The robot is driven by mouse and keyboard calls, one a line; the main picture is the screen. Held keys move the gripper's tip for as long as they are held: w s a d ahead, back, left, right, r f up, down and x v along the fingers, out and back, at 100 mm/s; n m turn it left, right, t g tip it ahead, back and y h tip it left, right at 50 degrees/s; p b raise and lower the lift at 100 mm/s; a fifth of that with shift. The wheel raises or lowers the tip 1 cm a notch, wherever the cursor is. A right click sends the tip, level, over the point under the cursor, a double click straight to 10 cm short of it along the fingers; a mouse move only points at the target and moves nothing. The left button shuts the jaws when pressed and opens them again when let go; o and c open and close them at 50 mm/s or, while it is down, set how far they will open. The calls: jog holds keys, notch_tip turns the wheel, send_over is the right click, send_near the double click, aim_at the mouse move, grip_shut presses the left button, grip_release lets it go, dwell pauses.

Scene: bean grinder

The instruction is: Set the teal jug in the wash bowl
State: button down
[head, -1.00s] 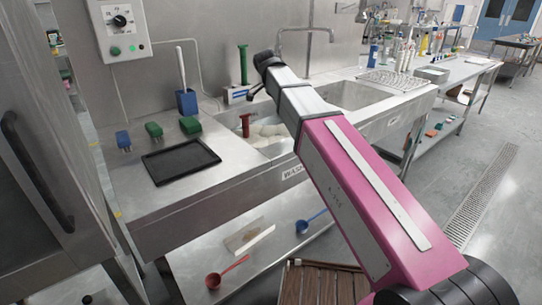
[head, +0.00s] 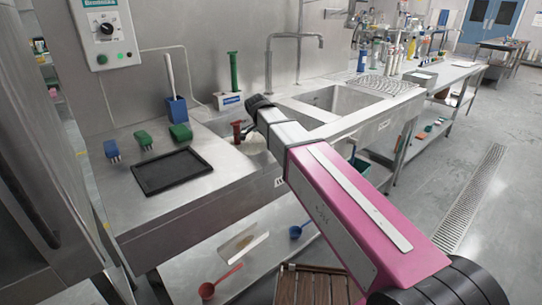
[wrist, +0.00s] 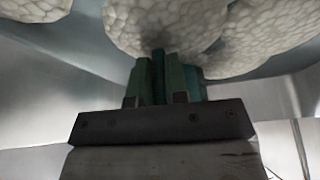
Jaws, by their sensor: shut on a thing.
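The wash bowl (head: 221,126) is the left steel sink, with white foam (head: 254,142) in it; its front label is partly covered by my arm. In the head view my arm reaches over this sink and hides my gripper and the jug. In the wrist view my gripper (wrist: 160,68) has its dark green fingers close together on a narrow teal piece, taken as part of the teal jug (wrist: 158,72). The jug's body cannot be made out. White pebbly foam (wrist: 165,25) fills the view just past the fingertips; whether they touch it, I cannot tell.
A dark red upright object (head: 238,131) stands at the sink. A black tray (head: 172,170), green and blue brushes (head: 145,140) and a blue holder (head: 176,110) are on the left counter. A tap (head: 294,60) rises behind. A second sink (head: 345,98) is to the right.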

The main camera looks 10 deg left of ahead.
jog(key=shift+f, duration=2.95)
jog(key=shift+f, duration=0.1)
jog(key=c, duration=1.1)
grip_release()
jog(key=v, duration=1.2)
